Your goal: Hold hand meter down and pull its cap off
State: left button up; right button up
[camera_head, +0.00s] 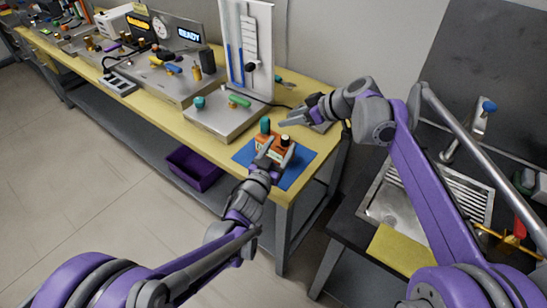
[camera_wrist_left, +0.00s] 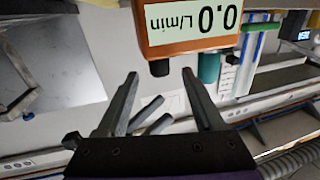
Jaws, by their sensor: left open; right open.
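The hand meter is a small orange box (camera_head: 263,151) on a blue mat (camera_head: 300,168) at the table's near corner. In the left wrist view its orange body (camera_wrist_left: 185,47) shows upside down with a "0.0 L/min" display. A teal part (camera_head: 265,126) and a black part (camera_head: 285,141) stick up from it; I cannot tell which is the cap. My left gripper (camera_head: 271,152) is open at the meter, its fingertips (camera_wrist_left: 159,76) near the black part. Contact is unclear. My right gripper (camera_head: 298,114) is open and empty, behind and right of the meter.
A grey plate (camera_head: 205,122) with a tall flow-tube panel (camera_head: 250,20) stands behind the meter. A purple bin (camera_head: 193,170) sits below the yellow table. A sink (camera_head: 400,205) lies to the right, past a gap. Several instruments fill the table's far left.

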aim_at(283, 141)
pick_arm(q)
jog(key=shift+x, duration=2.1)
grip_shut()
dwell(1.8)
grip_release()
